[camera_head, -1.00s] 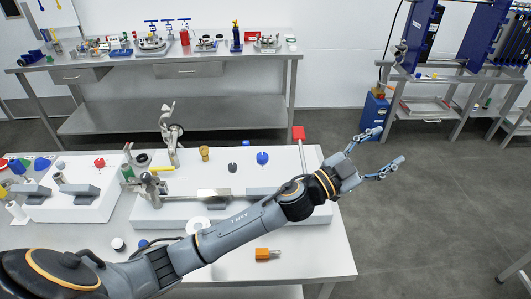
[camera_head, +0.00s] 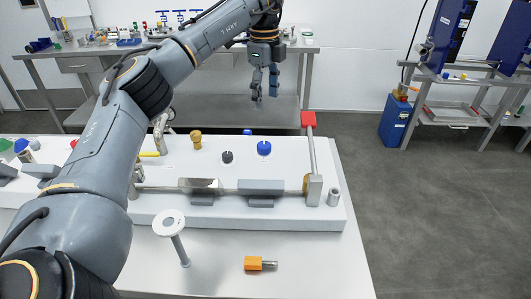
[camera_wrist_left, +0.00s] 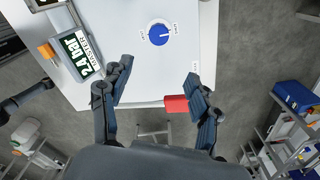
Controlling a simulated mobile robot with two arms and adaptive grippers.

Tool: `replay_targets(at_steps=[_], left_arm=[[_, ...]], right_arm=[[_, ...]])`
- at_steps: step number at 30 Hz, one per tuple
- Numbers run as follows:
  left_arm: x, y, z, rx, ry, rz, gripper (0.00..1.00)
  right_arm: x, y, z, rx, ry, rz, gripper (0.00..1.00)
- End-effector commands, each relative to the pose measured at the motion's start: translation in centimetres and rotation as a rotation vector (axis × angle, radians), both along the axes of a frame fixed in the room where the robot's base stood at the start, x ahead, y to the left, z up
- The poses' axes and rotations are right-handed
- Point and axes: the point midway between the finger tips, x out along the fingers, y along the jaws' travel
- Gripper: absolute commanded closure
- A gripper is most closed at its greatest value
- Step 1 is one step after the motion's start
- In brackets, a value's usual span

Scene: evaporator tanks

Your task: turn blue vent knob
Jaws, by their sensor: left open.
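The blue vent knob (camera_head: 264,148) is a round blue dial on the white panel, right of a black knob (camera_head: 228,157). In the left wrist view the blue knob (camera_wrist_left: 158,34) shows a white pointer mark and printed labels on both sides. My left gripper (camera_head: 265,92) hangs fingers-down beyond the panel's far edge, apart from the knob. In the left wrist view the left gripper (camera_wrist_left: 160,70) is open, its fingers spread wide with nothing held. My right gripper is not in view.
A red-ended lever (camera_head: 308,119) stands at the panel's right; its red end (camera_wrist_left: 176,104) shows between the fingers in the wrist view. A brass-coloured knob (camera_head: 196,139) is further left. A white round-topped piece (camera_head: 168,222) and an orange-handled piece (camera_head: 260,264) are in front.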

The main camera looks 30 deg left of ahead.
Motion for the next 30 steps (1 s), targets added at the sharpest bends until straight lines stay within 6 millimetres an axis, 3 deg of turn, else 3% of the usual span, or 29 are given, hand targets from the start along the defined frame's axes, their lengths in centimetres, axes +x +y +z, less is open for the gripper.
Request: replay_targets(at_steps=[2, 8, 21, 30], left_arm=[[-0.2, 0.5, -0.9, 0.012, 0.005, 0.018, 0.38], [-0.4, 0.9, -2.0, 0.019, 0.014, 0.028, 0.38], [-0.5, 0.7, -10.7, 0.017, 0.014, 0.025, 0.38], [-0.4, 0.7, -14.2, 0.017, 0.011, 0.025, 0.38]], right_arm=[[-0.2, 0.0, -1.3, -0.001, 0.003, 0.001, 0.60], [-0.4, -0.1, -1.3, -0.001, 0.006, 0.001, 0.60], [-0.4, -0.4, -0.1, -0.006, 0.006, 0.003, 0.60], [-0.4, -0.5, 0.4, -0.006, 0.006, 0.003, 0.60]])
